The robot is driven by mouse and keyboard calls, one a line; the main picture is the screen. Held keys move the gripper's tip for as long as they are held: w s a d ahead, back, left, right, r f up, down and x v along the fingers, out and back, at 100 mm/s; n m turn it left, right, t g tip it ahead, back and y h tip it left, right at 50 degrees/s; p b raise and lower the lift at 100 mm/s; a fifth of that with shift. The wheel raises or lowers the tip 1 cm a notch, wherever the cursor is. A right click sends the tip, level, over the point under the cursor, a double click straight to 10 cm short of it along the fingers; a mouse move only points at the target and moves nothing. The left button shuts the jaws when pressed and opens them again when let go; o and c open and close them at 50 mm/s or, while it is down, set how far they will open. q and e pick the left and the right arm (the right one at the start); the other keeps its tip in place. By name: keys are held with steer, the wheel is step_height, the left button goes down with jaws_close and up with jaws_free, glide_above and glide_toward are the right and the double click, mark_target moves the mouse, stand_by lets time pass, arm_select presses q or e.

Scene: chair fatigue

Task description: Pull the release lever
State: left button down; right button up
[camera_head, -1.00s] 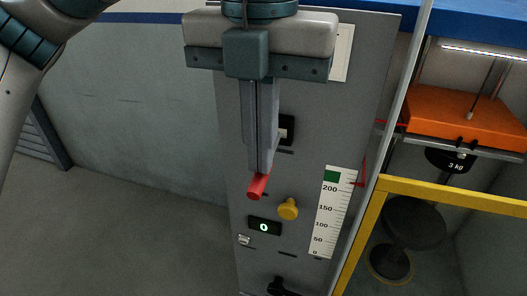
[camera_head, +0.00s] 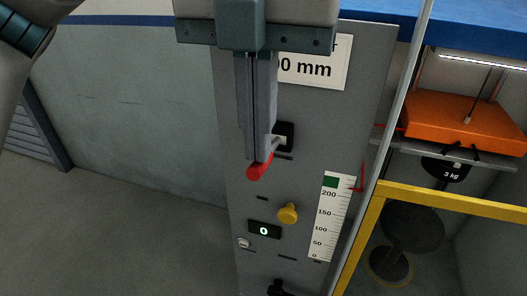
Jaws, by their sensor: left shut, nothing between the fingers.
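The release lever has a red grip (camera_head: 260,168) and a short metal stem that comes out of a dark slot (camera_head: 286,132) in the grey panel (camera_head: 320,110). My left gripper (camera_head: 258,157) comes down from the top of the picture, in front of the panel. Its fingers are shut with nothing between them. The fingertips are right at the red grip and overlap its upper end; I cannot tell whether they touch it. The fingers hide part of the stem. My right gripper is not in view.
A white scale (camera_head: 330,215) is at the right. Beyond it stand a yellow frame (camera_head: 450,201), an orange block (camera_head: 468,120) and a 3 kg weight (camera_head: 448,172). Floor at left is clear.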

arm_select(q)
steer(key=shift+s+a+r+p, duration=0.1)
steer(key=shift+s+r+p, duration=0.15)
steer(key=shift+r, duration=0.6)
steer(key=shift+s+r+p, duration=0.1)
steer(key=shift+r+p, duration=0.25)
steer(key=shift+r, duration=0.45)
steer(key=shift+s+a+r+p, duration=0.1)
steer(key=shift+s+r+p, duration=0.15)
steer(key=shift+r, duration=0.6)
